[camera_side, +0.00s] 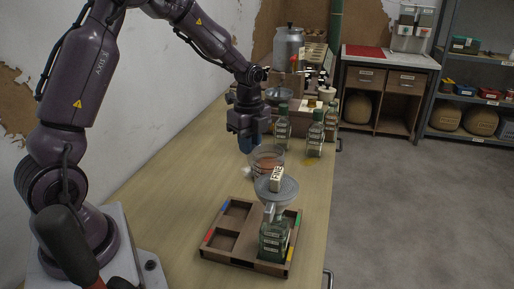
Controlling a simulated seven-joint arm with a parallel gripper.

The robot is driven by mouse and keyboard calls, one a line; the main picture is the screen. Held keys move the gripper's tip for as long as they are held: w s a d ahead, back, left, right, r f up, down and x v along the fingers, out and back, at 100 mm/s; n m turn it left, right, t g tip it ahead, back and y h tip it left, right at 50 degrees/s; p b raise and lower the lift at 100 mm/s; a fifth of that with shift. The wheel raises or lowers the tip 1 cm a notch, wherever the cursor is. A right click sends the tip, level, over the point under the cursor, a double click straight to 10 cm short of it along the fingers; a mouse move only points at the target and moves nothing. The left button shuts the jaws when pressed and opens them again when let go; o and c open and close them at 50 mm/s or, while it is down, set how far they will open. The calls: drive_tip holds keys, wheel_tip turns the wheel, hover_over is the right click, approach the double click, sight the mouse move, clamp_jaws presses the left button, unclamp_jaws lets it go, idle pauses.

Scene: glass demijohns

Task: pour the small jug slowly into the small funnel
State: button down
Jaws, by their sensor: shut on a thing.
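My gripper (249,145) is above the table, shut on the small jug (266,164) at its upper left side. The jug is clear glass with something reddish-brown inside. Its exact tilt is hard to tell, and I see no stream leaving it. A grey funnel (290,192) sits on a green glass demijohn (273,243), in front of and slightly right of the jug. A pale tag reading "FINE" (277,178) shows at the funnel and hides part of its bowl. The demijohn stands in the right part of a wooden tray (226,259).
Several green bottles (316,135) stand behind the jug toward the table's right edge. A metal can (288,46) and boxes crowd the far end. Bare tabletop (165,185) lies left of the jug. A white wall (165,90) runs along the left.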

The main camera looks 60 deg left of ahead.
drive_tip(key=r, duration=0.7)
drive_tip(key=shift+s+d+r, duration=0.1)
drive_tip(key=shift+s+r, duration=0.1)
drive_tip(key=shift+r, duration=0.05)
drive_tip(key=shift+d+r, duration=0.1)
drive_tip(key=shift+d, duration=0.1)
drive_tip(key=shift+w+d+n, duration=0.2)
drive_tip(key=shift+d+n, duration=0.25)
drive_tip(key=shift+d, duration=0.05)
drive_tip(key=shift+w+d+n, duration=0.15)
drive_tip(key=shift+d+n, duration=0.3)
drive_tip(key=d+n, duration=2.2)
drive_tip(key=d, duration=0.5)
drive_tip(key=s+d+n, duration=0.5)
drive_tip(key=d+n, duration=0.4)
drive_tip(key=d, duration=0.1)
drive_tip(key=shift+s+a+f, duration=0.1)
drive_tip(key=shift+f, duration=2.45)
drive_tip(key=shift+a+r, duration=0.1)
